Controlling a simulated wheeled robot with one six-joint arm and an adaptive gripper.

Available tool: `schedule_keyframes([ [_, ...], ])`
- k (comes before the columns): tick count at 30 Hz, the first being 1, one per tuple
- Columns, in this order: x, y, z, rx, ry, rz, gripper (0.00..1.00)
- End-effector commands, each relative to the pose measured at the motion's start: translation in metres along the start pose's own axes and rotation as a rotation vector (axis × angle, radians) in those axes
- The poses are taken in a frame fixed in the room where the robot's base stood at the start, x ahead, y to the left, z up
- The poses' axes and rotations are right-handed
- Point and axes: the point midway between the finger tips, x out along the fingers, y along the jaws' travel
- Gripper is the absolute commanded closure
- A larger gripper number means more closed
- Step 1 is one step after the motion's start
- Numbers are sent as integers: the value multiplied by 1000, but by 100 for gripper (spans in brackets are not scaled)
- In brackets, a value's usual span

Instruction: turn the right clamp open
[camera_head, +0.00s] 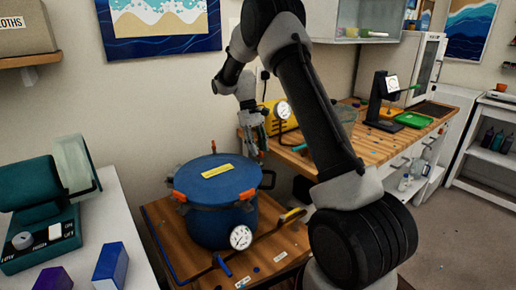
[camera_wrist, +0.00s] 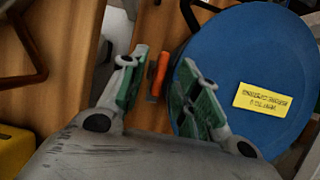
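The blue pot (camera_head: 210,222) stands on a wooden bench, its lid (camera_head: 205,172) on, with a yellow label on top. Orange clamps show at its rim, one at the left (camera_head: 179,196) and one at the front right (camera_head: 247,194). My gripper (camera_head: 254,152) is just beyond the lid's right edge, pointing down. In the wrist view my gripper (camera_wrist: 162,68) is open, its two green-padded fingers apart. An orange clamp handle (camera_wrist: 159,73) lies between the fingers in the picture, beside the blue lid (camera_wrist: 240,55). I cannot tell whether either finger touches it.
A gauge (camera_head: 240,237) is at the pot's front, near a yellow-handled lever (camera_head: 292,215). A yellow machine (camera_head: 280,115) stands behind my gripper on the wooden counter. A black lid handle (camera_wrist: 197,12) shows near the fingers. A white table (camera_head: 115,215) is at the left.

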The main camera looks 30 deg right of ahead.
Motion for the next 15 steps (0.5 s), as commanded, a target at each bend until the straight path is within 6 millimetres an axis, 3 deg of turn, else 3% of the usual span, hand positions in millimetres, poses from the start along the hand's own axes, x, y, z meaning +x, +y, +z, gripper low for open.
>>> schedule_keyframes([
  [15,-100,0,-1,0,3,1,68],
])
